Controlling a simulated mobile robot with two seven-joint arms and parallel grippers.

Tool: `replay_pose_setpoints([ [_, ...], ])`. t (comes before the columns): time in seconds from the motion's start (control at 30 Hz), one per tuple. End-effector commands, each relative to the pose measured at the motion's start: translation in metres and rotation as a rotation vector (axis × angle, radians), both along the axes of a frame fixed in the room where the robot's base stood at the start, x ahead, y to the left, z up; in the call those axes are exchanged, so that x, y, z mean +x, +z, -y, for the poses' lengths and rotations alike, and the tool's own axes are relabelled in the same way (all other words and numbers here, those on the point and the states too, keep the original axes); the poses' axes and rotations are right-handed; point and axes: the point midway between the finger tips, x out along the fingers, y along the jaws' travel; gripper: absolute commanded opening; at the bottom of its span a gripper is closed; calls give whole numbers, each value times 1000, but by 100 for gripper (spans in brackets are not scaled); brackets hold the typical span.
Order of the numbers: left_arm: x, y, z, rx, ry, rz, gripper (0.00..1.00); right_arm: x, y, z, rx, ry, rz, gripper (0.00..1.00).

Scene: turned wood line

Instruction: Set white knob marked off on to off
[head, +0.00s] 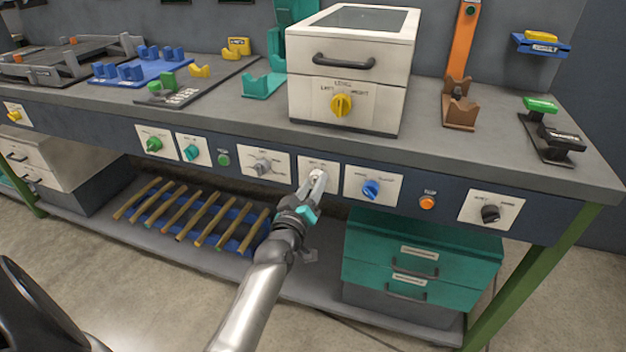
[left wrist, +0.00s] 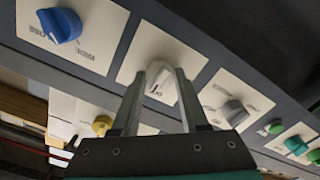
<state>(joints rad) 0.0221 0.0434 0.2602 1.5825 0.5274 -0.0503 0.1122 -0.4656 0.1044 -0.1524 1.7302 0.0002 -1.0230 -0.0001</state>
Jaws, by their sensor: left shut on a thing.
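The white knob (head: 317,175) sits on its pale label plate (head: 309,166) on the dark front panel of the bench. In the left wrist view the white knob (left wrist: 161,84) is between the two fingers. My left gripper (head: 317,184) reaches up to it from below and is shut on it; the fingertips (left wrist: 166,76) lie on either side of the knob. The fingers cover part of the knob and plate, and the lettering is too small or hidden to read. My right gripper is not in view.
A grey knob (head: 263,166) is to the left on the panel and a blue knob (head: 371,189) to the right. An orange button (head: 427,203) and a black knob (head: 490,213) are further right. Teal drawers (head: 421,253) stand below, beside a rack of wooden rods (head: 190,214).

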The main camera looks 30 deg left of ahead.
Motion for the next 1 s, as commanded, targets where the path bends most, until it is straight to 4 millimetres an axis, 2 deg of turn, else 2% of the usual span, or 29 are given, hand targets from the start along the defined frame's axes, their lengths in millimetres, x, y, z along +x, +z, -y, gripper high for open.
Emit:
replay_pose_setpoints([
  [0.1,0,1,0,-100,0,22,0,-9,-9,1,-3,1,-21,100],
  [0.5,0,0,0,-369,1,88,0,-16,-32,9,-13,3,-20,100],
  [1.0,0,0,0,-467,1,113,0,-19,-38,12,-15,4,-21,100],
])
